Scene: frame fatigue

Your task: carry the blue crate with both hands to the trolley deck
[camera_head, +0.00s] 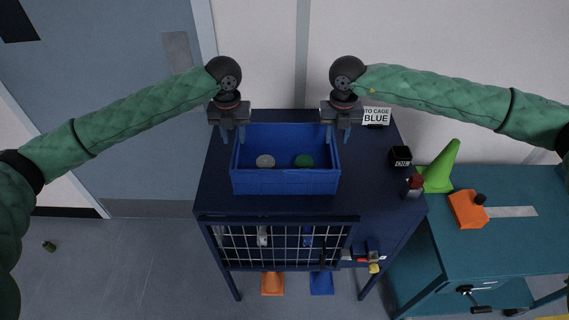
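The blue crate (285,182) stands on top of a dark blue cabinet. Inside lie a pale grey round item (265,161) and a green round item (303,161). My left gripper (231,134) is at the crate's left wall, fingers pointing down and spread on either side of the rim. My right gripper (339,134) is at the right wall in the same way. Both look open; I cannot tell whether the fingers touch the crate. I cannot make out a trolley deck for certain.
A teal bench (520,250) at right holds a green cone (440,168) and an orange box (466,209).

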